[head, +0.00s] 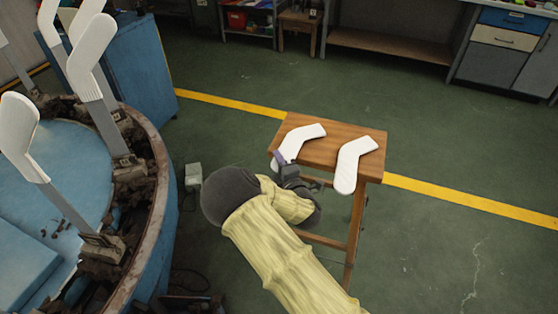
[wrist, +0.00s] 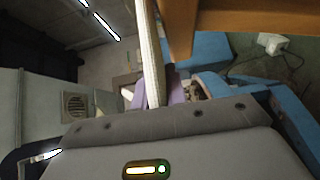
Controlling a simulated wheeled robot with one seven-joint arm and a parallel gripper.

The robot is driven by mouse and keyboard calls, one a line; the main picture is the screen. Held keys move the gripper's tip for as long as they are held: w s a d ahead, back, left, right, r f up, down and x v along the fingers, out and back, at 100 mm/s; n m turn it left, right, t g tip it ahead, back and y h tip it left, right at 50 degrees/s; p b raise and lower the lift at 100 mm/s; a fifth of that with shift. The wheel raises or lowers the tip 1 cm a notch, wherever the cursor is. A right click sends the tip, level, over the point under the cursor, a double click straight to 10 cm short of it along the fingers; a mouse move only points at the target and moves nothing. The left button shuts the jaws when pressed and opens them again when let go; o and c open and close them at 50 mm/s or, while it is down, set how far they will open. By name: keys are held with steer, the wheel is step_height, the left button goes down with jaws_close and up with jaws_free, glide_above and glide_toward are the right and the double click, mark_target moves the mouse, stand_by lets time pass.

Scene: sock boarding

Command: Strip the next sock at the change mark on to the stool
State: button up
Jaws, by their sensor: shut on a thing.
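My gripper (head: 282,160) is at the left edge of the wooden stool (head: 362,142), with its purple fingertips shut on the near end of a white sock (head: 304,132). That sock reaches over the stool top, its other end towards the back. Whether it rests on the wood cannot be told. In the wrist view the sock (wrist: 149,50) shows edge-on between the purple fingertips (wrist: 167,90), beside the stool's wood (wrist: 240,18). A second white sock (head: 354,165) lies on the stool's right part, its near end over the front edge. No change mark can be made out.
A round blue turntable (head: 160,210) at the left carries upright boards with white socks (head: 90,50) on them. A small pale box (head: 193,176) stands on the floor between turntable and stool. A yellow line (head: 440,194) crosses the floor. The floor right of the stool is clear.

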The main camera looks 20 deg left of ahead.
steer(key=shift+f, duration=0.15)
steer(key=o, duration=0.8)
steer(key=shift+o, duration=0.2)
steer(key=p+v, duration=0.2)
steer(key=v, duration=1.5)
steer(key=shift+s, duration=0.2)
steer(key=shift+d+f, duration=0.1)
steer(key=shift+d, duration=0.05)
stand_by(0.5)
